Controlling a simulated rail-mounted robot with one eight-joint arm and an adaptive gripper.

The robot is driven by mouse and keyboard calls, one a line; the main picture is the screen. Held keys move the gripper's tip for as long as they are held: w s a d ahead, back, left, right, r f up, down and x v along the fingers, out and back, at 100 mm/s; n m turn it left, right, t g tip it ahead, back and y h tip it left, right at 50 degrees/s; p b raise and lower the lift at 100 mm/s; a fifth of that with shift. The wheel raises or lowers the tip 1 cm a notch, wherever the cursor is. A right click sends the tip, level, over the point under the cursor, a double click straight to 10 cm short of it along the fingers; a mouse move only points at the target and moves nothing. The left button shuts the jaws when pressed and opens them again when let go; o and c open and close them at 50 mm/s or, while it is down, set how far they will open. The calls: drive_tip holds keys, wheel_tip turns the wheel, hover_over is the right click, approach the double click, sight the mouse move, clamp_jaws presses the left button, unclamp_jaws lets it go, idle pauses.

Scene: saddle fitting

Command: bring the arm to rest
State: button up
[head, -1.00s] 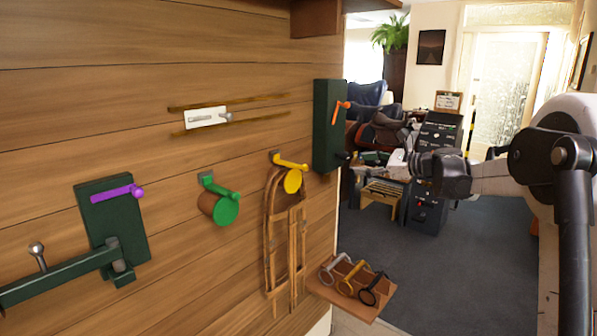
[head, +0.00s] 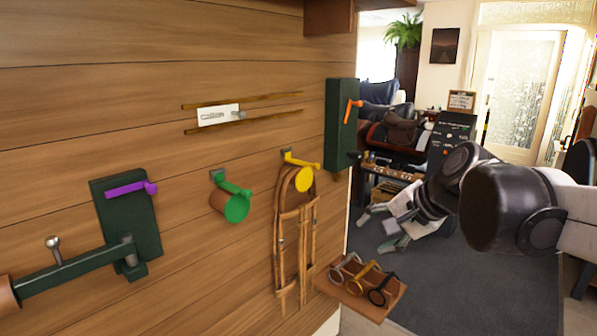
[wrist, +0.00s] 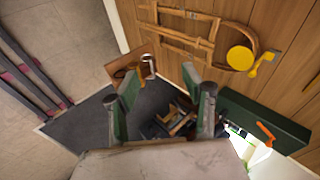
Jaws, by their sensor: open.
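My gripper (head: 381,229) hangs in free air to the right of the wooden wall in the head view, with its fingers toward the wall side and pointing down-left. It is apart from the wall and from the small shelf below. In the wrist view the two green-sided fingers of my gripper (wrist: 158,85) stand wide apart, with nothing held between them. My dark arm links reach in from the right edge of the head view.
The wooden wall (head: 120,120) carries a green box (head: 341,125) with an orange lever, a yellow-disc hook (head: 304,178), a green-disc hook (head: 237,208) and a purple-levered green plate (head: 140,215). A small shelf (head: 340,297) holds three rings. Carpeted floor (head: 480,290) lies open at right.

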drive_tip(key=s+d+f+n+h, duration=0.2)
drive_tip(key=s+f+n, duration=0.2)
drive_tip(key=s, duration=0.5)
drive_tip(key=s+d+f+n+h, duration=0.2)
drive_tip(key=s+f+n, duration=0.2)
drive_tip(key=s, duration=0.5)
drive_tip(key=shift+s+f+n+h, duration=0.3)
drive_tip(key=shift+s+f, duration=0.05)
drive_tip(key=shift+f, duration=0.6)
drive_tip(key=shift+d, duration=0.1)
drive_tip(key=shift+c, duration=0.3)
